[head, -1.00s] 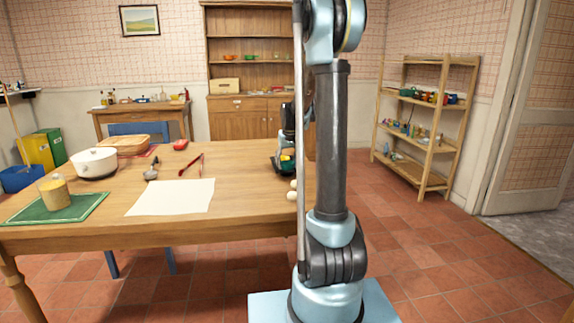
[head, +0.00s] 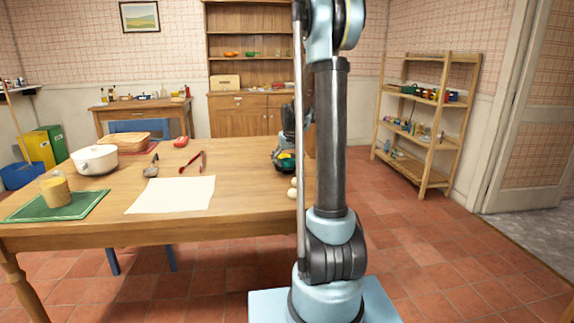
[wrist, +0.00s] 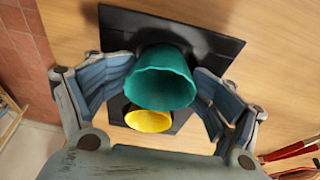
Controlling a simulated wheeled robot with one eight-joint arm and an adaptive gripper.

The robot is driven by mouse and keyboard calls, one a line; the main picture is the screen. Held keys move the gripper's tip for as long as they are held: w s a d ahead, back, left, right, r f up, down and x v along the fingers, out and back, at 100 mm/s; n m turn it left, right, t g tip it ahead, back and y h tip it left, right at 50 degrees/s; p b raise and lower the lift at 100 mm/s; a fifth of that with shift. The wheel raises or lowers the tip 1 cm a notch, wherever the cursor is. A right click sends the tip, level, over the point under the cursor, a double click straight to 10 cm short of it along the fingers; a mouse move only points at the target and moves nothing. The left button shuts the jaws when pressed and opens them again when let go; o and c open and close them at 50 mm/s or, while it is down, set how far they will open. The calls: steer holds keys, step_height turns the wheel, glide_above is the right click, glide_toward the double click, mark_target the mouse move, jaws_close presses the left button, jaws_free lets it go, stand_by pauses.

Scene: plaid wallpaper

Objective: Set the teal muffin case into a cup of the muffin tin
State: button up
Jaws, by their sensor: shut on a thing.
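The teal muffin case (wrist: 161,84) is between the two fingers of my gripper (wrist: 166,74) in the wrist view, and the gripper is shut on it. The black muffin tin (wrist: 218,46) lies on the table under the case. A yellow muffin case (wrist: 149,121) sits in one cup of the tin, beside the teal case in the picture. The teal case overlaps another part of the tin, and I cannot tell whether its base touches a cup. In the head view the tin (head: 280,164) is at the table's right side, and my arm hides much of it and the gripper.
On the wooden table (head: 240,188) are red tongs (head: 192,162), a white sheet (head: 170,195), a white pot (head: 95,160) and a jar (head: 55,191) on a green mat. Pale eggs (head: 293,187) lie near the tin. The table's right edge is close to the tin.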

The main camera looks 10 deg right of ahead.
mark_target(289, 165)
steer(key=w+v, duration=0.1)
steer(key=v, duration=1.1)
steer(key=s, duration=1.1)
steer(key=s+f, duration=0.5)
steer(key=s, duration=0.5)
steer(key=s+f, duration=0.4)
steer(key=s, duration=0.6)
steer(key=s+f+g, duration=0.1)
steer(key=s+f, duration=0.4)
steer(key=s, duration=0.5)
steer(key=shift+a+f, duration=0.2)
steer(key=shift+f, duration=0.2)
steer(key=shift+w+f, duration=0.2)
steer(key=shift+w, duration=0.3)
